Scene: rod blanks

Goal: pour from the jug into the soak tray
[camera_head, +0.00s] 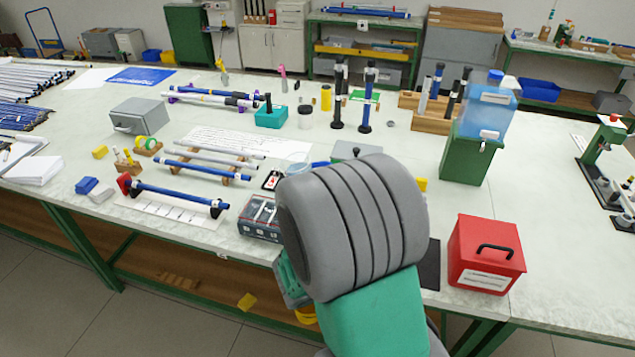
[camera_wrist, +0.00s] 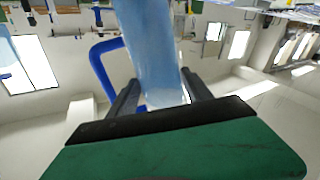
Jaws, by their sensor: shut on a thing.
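In the wrist view my gripper (camera_wrist: 160,80) has its two black fingers on either side of a pale blue, see-through jug (camera_wrist: 150,45) with a darker blue handle (camera_wrist: 103,70). The gripper is shut on the jug. The jug's far end runs out of the picture, and I cannot tell its contents. In the head view my own arm hides the gripper and most of what is beyond it. A pale blue edge shows just left of my arm; I cannot tell what it belongs to. I cannot make out the soak tray with certainty.
A red box (camera_head: 487,257) stands right of my arm. A clear tank (camera_head: 486,108) sits on a green stand (camera_head: 468,158) behind it. Left are a rod on black supports (camera_head: 176,199), a dark grey box (camera_head: 260,217) and a grey metal box (camera_head: 139,117). Black upright holders stand farther back.

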